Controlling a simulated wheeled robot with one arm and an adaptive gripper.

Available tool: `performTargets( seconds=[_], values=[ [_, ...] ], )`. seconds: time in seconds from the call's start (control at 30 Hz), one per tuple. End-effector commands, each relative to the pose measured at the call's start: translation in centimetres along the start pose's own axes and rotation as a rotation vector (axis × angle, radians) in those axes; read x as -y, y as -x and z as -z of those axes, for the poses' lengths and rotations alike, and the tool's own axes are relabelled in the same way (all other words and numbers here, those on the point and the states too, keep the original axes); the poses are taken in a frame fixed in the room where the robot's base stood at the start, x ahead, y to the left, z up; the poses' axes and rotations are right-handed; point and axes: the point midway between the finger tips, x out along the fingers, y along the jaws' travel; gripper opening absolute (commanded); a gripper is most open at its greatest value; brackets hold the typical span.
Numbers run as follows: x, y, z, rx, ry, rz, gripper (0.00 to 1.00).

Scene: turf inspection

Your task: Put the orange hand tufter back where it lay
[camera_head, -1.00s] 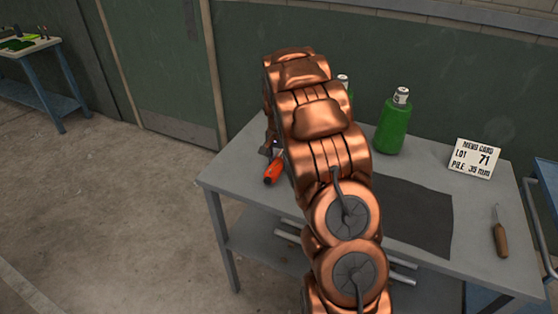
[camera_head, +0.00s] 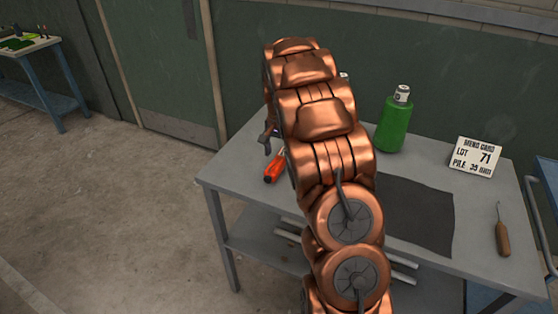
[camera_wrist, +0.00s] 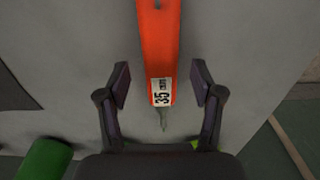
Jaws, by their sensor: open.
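The orange hand tufter (camera_head: 274,167) lies on the grey table at its left side, partly hidden behind my copper arm. In the wrist view the tufter (camera_wrist: 160,50) runs down from the top edge, with a white "35" label and a thin metal tip pointing at the palm. My gripper (camera_wrist: 160,80) is open, with a finger on each side of the tufter's label end and a gap on both sides. In the head view my gripper (camera_head: 268,137) is mostly hidden by the arm, just above and behind the tufter.
A green bottle (camera_head: 394,125) stands at the table's back, and another is mostly hidden behind my arm. A dark mat (camera_head: 420,215), a wooden-handled tool (camera_head: 502,236) and a mend card (camera_head: 475,158) are on the table (camera_head: 235,165). The front left table area is clear.

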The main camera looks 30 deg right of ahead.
Motion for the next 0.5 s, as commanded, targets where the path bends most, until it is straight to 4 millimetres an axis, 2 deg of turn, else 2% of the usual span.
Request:
performTargets(
  seconds=[0.3,0.5],
  values=[
    [0.1,6.0,0.1,-0.008,0.001,0.005,0.66],
    [0.1,8.0,0.1,-0.004,0.000,0.002,0.66]
  ],
)
